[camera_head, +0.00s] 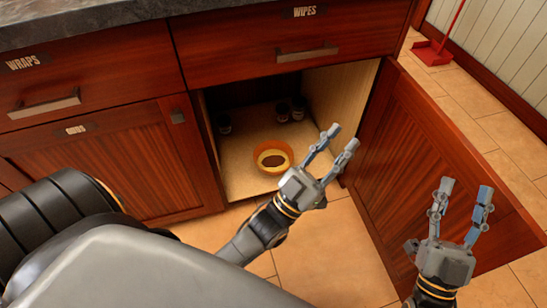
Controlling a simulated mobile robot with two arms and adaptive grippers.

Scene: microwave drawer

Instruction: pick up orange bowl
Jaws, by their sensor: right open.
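The orange bowl (273,157) stands upright on the floor of an open cabinet (240,175), near its front edge. Its inside shows a dark patch. My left gripper (341,139) is in front of the cabinet, just right of the bowl in the picture, with its two fingers apart and nothing between them. It does not appear to touch the bowl. My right gripper (463,187) is further right, in front of the open cabinet door, with its fingers apart and empty.
The cabinet door (440,165) is swung open to the right. Several small dark jars (282,111) stand deeper inside the cabinet. Shut drawers labelled WRAPS (90,75) and WIPES (300,40) are above. A red dustpan (432,52) lies on the tiled floor at the back right.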

